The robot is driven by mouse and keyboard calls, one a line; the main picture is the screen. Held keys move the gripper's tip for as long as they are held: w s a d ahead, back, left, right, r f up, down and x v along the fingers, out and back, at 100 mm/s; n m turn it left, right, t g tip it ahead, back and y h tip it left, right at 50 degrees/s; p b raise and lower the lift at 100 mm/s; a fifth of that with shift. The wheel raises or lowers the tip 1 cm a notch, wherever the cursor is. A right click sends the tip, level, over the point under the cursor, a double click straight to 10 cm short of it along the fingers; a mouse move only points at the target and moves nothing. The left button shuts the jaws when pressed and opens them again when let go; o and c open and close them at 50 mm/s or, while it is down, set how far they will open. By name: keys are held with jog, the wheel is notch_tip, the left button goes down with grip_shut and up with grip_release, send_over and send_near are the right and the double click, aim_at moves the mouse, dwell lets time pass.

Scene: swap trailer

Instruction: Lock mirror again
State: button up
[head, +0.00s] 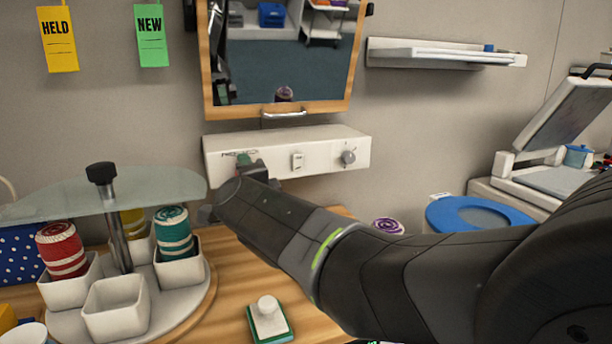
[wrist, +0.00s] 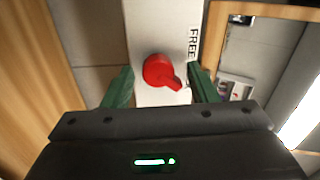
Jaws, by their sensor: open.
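The mirror (head: 283,55) hangs in a wooden frame on the wall, with a metal handle on its lower edge. Below it is a white panel (head: 330,142). My gripper (head: 243,160) is at the panel's left part and hides what is there. In the wrist view a red knob (wrist: 156,69) sits on the white panel (wrist: 150,25), its pointer toward the lower right, beside the label FREE (wrist: 192,43). My gripper (wrist: 162,87) is open, with one green finger on each side of the knob. I cannot tell whether either finger touches it.
A rocker switch (head: 297,161) and a grey dial (head: 348,156) are also on the panel. A carousel (head: 190,296) with white cups, yarn-like rolls and a glass plate (head: 150,190) stands left of my arm. A purple roll (head: 388,226) lies behind my arm.

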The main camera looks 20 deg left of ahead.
jog(key=shift+s, duration=0.15)
jog(key=p+v, duration=0.4)
jog(key=v, duration=0.9)
jog(key=shift+s+d, duration=0.2)
jog(key=shift+d, duration=0.1)
jog(key=shift+w+a, duration=0.1)
jog(key=shift+w, duration=0.05)
jog(key=b+x, duration=0.4)
jog(key=x, duration=0.9)
jog(key=shift+w+a, duration=0.15)
jog(key=shift+a, duration=0.1)
jog(key=shift+f, duration=0.1)
